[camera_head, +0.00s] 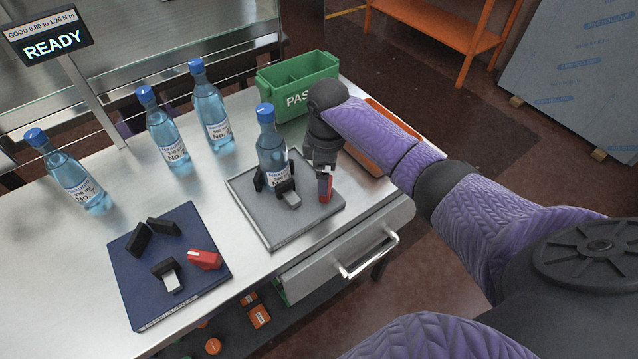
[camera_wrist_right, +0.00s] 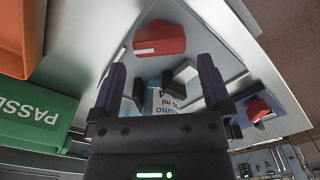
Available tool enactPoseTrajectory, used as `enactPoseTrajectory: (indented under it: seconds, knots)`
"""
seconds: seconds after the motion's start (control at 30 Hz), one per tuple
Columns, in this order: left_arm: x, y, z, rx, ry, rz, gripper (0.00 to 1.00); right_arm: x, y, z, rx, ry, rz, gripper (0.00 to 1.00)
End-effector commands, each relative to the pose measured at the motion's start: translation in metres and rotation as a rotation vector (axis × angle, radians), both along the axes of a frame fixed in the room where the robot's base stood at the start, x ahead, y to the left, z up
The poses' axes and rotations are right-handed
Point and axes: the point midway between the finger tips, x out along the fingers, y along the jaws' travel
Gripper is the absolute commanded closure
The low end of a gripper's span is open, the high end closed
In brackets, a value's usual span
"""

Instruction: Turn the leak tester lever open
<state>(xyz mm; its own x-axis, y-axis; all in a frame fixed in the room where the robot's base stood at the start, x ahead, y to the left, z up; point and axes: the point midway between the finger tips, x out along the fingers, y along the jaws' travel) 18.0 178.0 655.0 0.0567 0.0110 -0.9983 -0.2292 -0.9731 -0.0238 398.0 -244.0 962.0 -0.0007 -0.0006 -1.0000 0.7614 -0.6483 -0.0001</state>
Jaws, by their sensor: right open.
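The leak tester is a grey plate (camera_head: 262,218) on the bench, with black clamp jaws around the base of an upright blue-capped bottle (camera_head: 270,150). Its red lever (camera_head: 326,190) is at the plate's right side, partly covered by my right gripper (camera_head: 325,176) in the head view. In the right wrist view, the red lever (camera_wrist_right: 160,40) lies beyond and between the spread fingertips of the right gripper (camera_wrist_right: 162,72). The gripper is open and empty, and I cannot tell whether it touches the lever. The bottle label (camera_wrist_right: 165,105) shows between the fingers. My left gripper is out of view.
A blue plate (camera_head: 140,299) with black jaws and a red lever (camera_head: 204,259) sits at front left. Several bottles (camera_head: 168,139) stand behind. A green bin (camera_head: 287,98) and an orange tray (camera_head: 372,158) are at the back right. A drawer (camera_head: 335,255) is below the bench front.

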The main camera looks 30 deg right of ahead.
Motion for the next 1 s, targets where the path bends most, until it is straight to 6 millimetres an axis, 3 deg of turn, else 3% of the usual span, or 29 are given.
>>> enactPoseTrajectory:
  seconds: [0.03, 0.2, 0.53, 0.87, 0.9, 1.0]
  knots:
    - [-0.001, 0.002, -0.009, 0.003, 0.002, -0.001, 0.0, 0.0, 0.0, -0.016, 0.0, 0.004, -0.001, 0.0]
    - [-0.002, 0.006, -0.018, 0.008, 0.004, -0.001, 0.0, 0.0, 0.0, -0.043, -0.001, 0.001, -0.002, 0.0]
    - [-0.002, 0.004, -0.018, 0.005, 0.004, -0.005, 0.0, 0.0, 0.0, -0.047, -0.001, -0.002, -0.002, 0.0]
    - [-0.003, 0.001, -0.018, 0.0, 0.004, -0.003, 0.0, 0.0, 0.0, -0.047, -0.001, -0.002, -0.002, 0.7]
    - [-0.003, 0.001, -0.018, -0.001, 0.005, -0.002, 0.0, 0.0, 0.0, -0.047, -0.001, -0.002, -0.002, 0.75]
    - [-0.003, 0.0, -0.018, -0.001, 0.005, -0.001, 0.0, 0.0, 0.0, -0.047, -0.001, -0.002, 0.001, 0.75]
